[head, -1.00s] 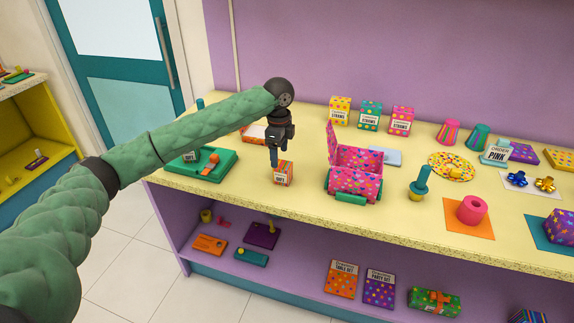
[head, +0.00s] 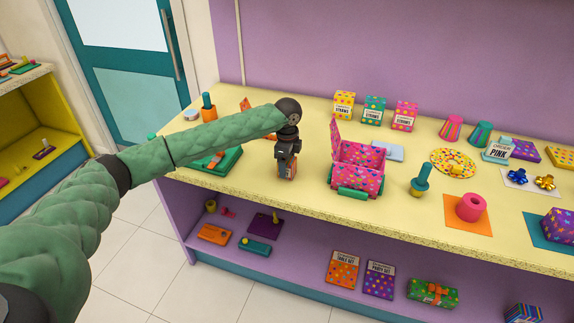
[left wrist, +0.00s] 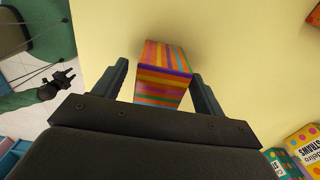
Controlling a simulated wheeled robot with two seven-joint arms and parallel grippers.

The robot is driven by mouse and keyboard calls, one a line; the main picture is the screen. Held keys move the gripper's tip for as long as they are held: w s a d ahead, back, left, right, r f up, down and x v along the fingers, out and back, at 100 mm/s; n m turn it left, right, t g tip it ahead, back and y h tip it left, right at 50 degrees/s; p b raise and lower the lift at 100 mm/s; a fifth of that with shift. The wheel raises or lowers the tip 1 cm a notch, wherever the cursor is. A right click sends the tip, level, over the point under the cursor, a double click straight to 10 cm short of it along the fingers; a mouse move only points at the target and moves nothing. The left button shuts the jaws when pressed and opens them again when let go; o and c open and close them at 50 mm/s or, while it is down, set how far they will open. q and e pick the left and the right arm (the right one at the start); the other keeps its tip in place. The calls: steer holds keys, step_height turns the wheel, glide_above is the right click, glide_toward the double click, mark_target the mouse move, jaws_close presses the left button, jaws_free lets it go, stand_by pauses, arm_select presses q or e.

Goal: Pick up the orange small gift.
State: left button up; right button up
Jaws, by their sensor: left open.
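The small gift, a box with orange, yellow, purple and green stripes (left wrist: 163,72), stands on the yellow counter. In the left wrist view the left gripper (left wrist: 162,92) is open, with one finger on each side of the box. A gap shows at the left finger; the right finger is very close to the box. My right gripper (left wrist: 62,82) shows small at the left of the left wrist view, away from the counter.
A pink spotted case (head: 360,178) with a raised lid stands right of the gift. A green tray (head: 228,163) lies to its left, partly behind my arm. Several straw boxes (head: 374,110) stand at the back. A teal bottle-shaped item (head: 421,180) stands further right.

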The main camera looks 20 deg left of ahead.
arm_select(q)
steer(key=shift+f, duration=0.15)
steer(key=c, duration=1.2)
steer(key=shift+c, duration=0.2)
